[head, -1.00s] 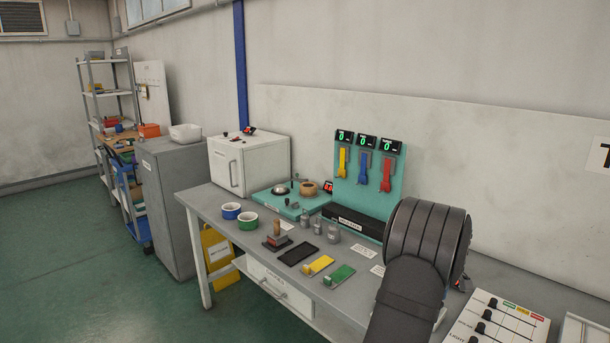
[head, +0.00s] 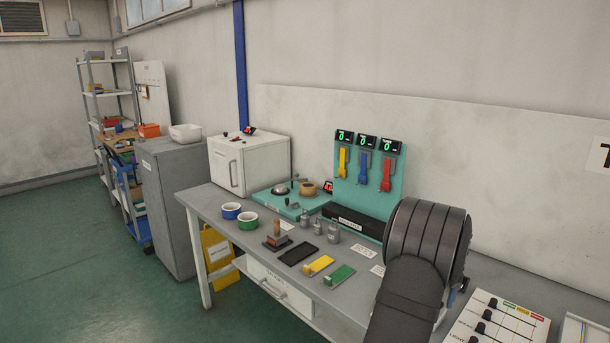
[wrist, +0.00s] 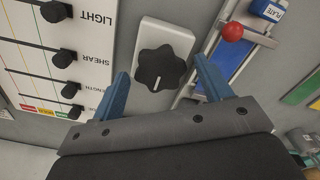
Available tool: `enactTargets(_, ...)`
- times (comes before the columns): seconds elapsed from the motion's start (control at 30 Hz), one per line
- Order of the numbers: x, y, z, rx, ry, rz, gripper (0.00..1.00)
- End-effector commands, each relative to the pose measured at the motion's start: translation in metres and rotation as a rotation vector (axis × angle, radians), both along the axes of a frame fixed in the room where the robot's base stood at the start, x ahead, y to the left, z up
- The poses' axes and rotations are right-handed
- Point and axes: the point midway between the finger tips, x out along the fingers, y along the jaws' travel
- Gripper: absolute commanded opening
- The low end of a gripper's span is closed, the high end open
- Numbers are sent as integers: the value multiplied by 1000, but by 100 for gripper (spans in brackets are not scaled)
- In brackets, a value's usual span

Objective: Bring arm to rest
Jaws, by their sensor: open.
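My gripper (wrist: 160,72) shows in the wrist view with its two blue fingers spread apart. A black lobed knob (wrist: 160,68) on a pale plate (wrist: 180,38) appears between the fingers, with visible gaps on both sides. Nothing is seen gripped. In the head view my dark arm hangs over the right part of the bench and hides most of the gripper. The depth between fingertips and knob is hard to tell.
A slider panel (head: 494,321) lies at the bench's right and left of the knob in the wrist view. A red ball handle (wrist: 232,31) is near the right finger. The grey bench (head: 345,295) holds colored plates, weights, bowls and a teal gauge board (head: 352,195).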

Motion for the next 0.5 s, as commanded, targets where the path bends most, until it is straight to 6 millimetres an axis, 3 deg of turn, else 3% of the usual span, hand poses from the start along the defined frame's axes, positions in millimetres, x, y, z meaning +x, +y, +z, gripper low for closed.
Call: enactTargets(0.5,0,0,0,0,0,-345,71)
